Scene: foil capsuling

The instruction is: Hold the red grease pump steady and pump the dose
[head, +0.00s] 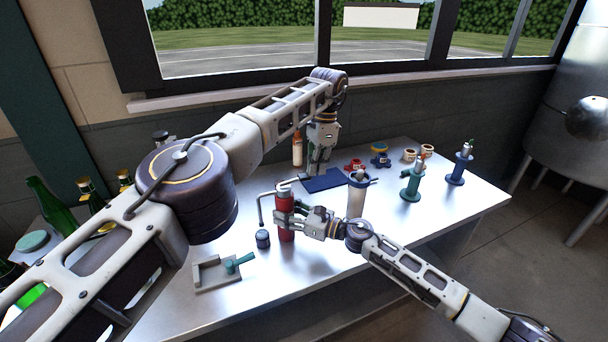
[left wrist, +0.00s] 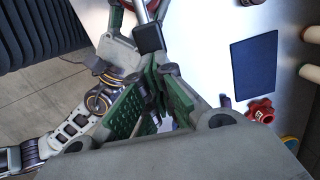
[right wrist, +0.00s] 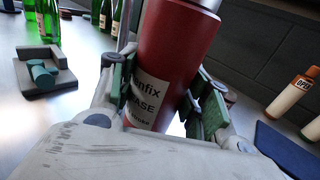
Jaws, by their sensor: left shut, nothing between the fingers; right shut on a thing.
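The red grease pump (head: 286,220) stands upright on the table, with a bent metal spout (head: 262,196) reaching left over a small dark jar (head: 263,240). My right gripper (head: 289,220) is shut around the pump's red body; the right wrist view shows the body (right wrist: 174,55) between the green finger pads (right wrist: 165,95), its label partly covered. My left gripper (head: 312,182) points down behind the pump, shut and empty. In the left wrist view its green fingers (left wrist: 155,85) lie close to a metal rod with a black block (left wrist: 148,38); contact is unclear.
A dark blue mat (head: 325,181) lies behind the pump. A pale cylinder (head: 356,198) stands right of it, close to my right wrist. A grey fixture with a teal handle (head: 222,272) is front left. Teal (head: 411,184) and blue (head: 460,167) stands are further right.

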